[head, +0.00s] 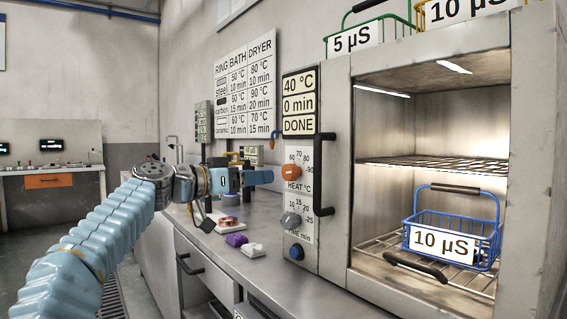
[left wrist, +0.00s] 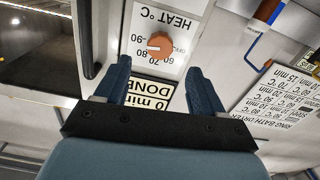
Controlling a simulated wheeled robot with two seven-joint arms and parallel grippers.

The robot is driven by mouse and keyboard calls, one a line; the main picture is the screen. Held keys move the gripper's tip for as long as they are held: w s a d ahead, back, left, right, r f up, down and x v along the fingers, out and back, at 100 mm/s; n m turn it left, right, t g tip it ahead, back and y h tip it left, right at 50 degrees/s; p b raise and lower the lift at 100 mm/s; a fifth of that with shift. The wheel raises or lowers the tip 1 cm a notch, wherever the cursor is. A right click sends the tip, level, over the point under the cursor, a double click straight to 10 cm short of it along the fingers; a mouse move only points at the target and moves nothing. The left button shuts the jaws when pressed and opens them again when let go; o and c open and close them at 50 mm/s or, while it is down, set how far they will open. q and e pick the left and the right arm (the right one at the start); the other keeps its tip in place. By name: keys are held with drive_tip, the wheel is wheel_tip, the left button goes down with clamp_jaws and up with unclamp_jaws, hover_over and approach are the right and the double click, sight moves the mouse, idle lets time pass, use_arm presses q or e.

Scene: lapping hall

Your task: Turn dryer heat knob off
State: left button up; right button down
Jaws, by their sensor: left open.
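The orange heat knob (head: 291,172) is on the dryer's front panel, left of the open chamber, with 60 to 90 marks around it. It also shows in the left wrist view (left wrist: 158,46), upside down, with a pale mark toward the 90 side; the exact setting is hard to read. My left gripper (head: 262,177) is open and empty, at about knob height, just left of the panel and apart from it. In the left wrist view, the knob lies beyond and between the two blue fingers (left wrist: 160,78). My right gripper is not in view.
The display (head: 299,102) reads 40 °C, 0 min, DONE. A grey time knob (head: 290,220) and blue button (head: 296,252) sit below. A black vertical handle (head: 318,175) stands right of the knob. A blue basket (head: 481,225) is inside the chamber. Small items lie on the counter (head: 262,213).

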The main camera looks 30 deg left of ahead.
sight(286, 174)
use_arm(q)
drive_tip(key=p+x, duration=0.1)
drive_tip(key=x, duration=0.1)
drive_tip(key=p+x, duration=0.3)
drive_tip(key=x, duration=0.1)
drive_tip(key=shift+w+r, duration=0.2)
drive_tip(key=shift+r, duration=0.1)
drive_tip(key=shift+w+d+f+p, duration=0.15)
drive_tip(key=shift+w+d+p, duration=0.15)
drive_tip(key=shift+w+p, duration=0.3)
drive_tip(key=shift+w+f, duration=0.15)
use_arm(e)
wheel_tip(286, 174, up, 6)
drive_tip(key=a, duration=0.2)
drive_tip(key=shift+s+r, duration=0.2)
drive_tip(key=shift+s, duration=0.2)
use_arm(q)
drive_tip(key=c, duration=1.1)
drive_tip(key=shift+o, duration=0.2)
